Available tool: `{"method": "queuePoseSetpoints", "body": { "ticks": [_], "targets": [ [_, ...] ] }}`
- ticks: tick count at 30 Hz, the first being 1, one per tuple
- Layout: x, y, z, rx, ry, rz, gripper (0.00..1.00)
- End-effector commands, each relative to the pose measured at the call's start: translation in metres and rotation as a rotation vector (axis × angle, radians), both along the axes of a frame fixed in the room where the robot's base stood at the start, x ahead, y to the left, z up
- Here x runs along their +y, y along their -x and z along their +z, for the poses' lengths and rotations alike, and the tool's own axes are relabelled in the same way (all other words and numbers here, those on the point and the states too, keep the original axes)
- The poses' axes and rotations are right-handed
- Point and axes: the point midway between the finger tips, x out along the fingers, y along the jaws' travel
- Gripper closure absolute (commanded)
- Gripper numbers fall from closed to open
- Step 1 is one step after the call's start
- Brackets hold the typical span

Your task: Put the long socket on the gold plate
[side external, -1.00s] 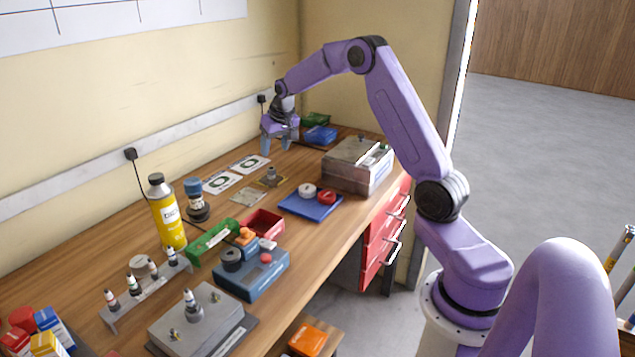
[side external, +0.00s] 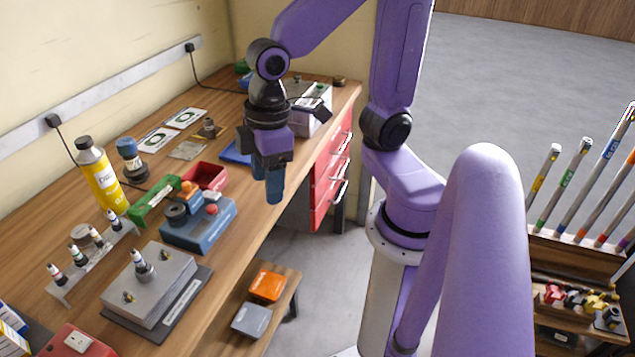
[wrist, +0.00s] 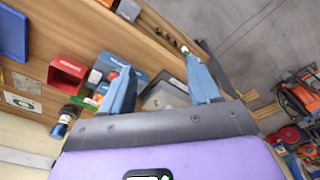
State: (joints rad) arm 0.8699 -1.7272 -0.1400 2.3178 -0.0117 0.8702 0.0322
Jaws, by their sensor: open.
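My gripper (side external: 267,182) hangs over the front edge of the bench, pointing down, beside the red drawers. It is open with nothing between its blue fingers; they also show in the wrist view (wrist: 162,84). A dull tan-gold plate (side external: 187,151) lies flat on the bench with nothing on it, left of my gripper. Behind it a small brownish plate (side external: 213,136) carries a grey fitting (side external: 208,124). I cannot tell for sure which is the gold plate. I cannot pick out the long socket with certainty; a grey nozzle-like piece (side external: 143,265) stands on a grey block (side external: 160,285).
A blue box (side external: 200,228), red bin (side external: 207,175), green tray (side external: 154,202) and yellow bottle (side external: 98,175) crowd the bench. A rack (side external: 85,262) holds several small bottles. A metal box (side external: 312,108) stands behind my gripper. A low stool (side external: 285,292) and a tube rack (side external: 570,255) stand off the bench.

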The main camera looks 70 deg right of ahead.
Motion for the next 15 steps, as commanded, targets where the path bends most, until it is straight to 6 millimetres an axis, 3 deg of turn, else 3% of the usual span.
{"method": "queuePoseSetpoints", "body": {
  "ticks": [1,3,6,10,15],
  "targets": [
    [-0.003,0.021,-0.002,0.008,0.008,0.065,0.39],
    [-0.01,0.044,-0.005,0.021,0.021,0.138,0.39],
    [-0.018,0.066,-0.008,0.033,0.036,0.212,0.39],
    [-0.024,0.08,-0.011,0.041,0.046,0.261,0.39],
    [-0.025,0.082,-0.012,0.044,0.049,0.269,0.39]
  ]
}}
